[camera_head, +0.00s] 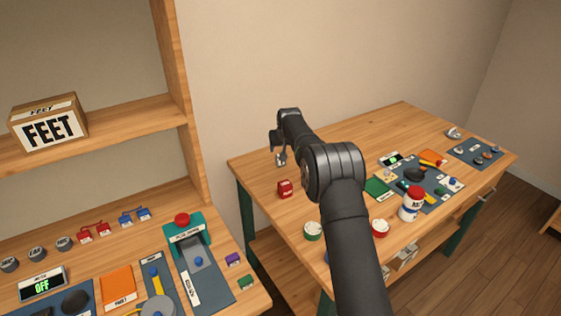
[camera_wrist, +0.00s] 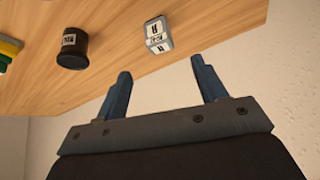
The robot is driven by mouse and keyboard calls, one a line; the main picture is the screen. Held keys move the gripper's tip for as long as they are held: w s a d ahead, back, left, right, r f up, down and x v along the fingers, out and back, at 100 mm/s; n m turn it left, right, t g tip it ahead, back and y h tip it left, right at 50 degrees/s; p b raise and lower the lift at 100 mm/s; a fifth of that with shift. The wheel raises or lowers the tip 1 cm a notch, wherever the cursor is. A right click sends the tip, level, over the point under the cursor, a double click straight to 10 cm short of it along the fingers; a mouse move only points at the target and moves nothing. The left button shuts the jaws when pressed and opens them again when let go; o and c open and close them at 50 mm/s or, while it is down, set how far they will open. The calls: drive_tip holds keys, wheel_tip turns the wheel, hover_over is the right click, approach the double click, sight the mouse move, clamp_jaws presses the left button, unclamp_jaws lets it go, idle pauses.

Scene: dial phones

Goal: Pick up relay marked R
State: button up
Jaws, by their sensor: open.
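A small grey block with white labels (camera_wrist: 158,35) sits on the wooden table near its edge in the wrist view. Its marks are small, but one looks like an R, so it appears to be the relay. My gripper (camera_wrist: 160,67) is open, with its two blue fingers apart and nothing between them. The block lies beyond the fingertips, roughly in line with the gap, and looks untouched. In the head view my gripper (camera_head: 279,150) hangs over the far left part of the right table; I cannot clearly make out the relay there.
A black labelled cylinder (camera_wrist: 73,48) stands left of the block in the wrist view. In the head view a red block (camera_head: 285,188) sits near my gripper on the table (camera_head: 330,140). A white jar with red lid (camera_head: 412,205) stands right of my arm. The wall is close behind.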

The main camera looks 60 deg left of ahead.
drive_tip(key=shift+x, duration=4.65)
drive_tip(key=shift+c, duration=0.5)
drive_tip(key=c, duration=1.1)
